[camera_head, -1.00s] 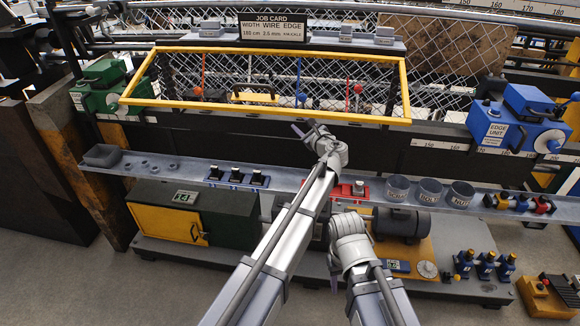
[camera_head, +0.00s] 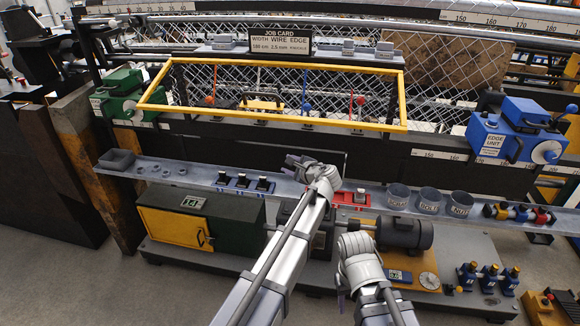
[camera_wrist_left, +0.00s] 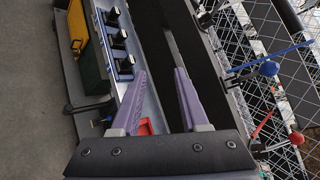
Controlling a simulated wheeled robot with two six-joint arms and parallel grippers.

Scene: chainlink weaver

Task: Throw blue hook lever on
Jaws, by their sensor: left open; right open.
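My left gripper (camera_head: 296,162) is below the frame's lower bar, pointing left above the shelf. Its purple fingers (camera_wrist_left: 160,72) are spread with nothing between them. My right gripper (camera_head: 342,298) hangs low in front of the shelf, pointing down; its fingertips are partly hidden by the arm.
The red lever (camera_head: 360,101) and orange-red lever (camera_head: 210,100) flank the blue one. Below runs a grey shelf (camera_head: 165,172) with blue-based switches (camera_head: 242,182) and labelled cups (camera_head: 429,200). A blue edge unit (camera_head: 515,130) stands right. Chain-link mesh is behind the levers.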

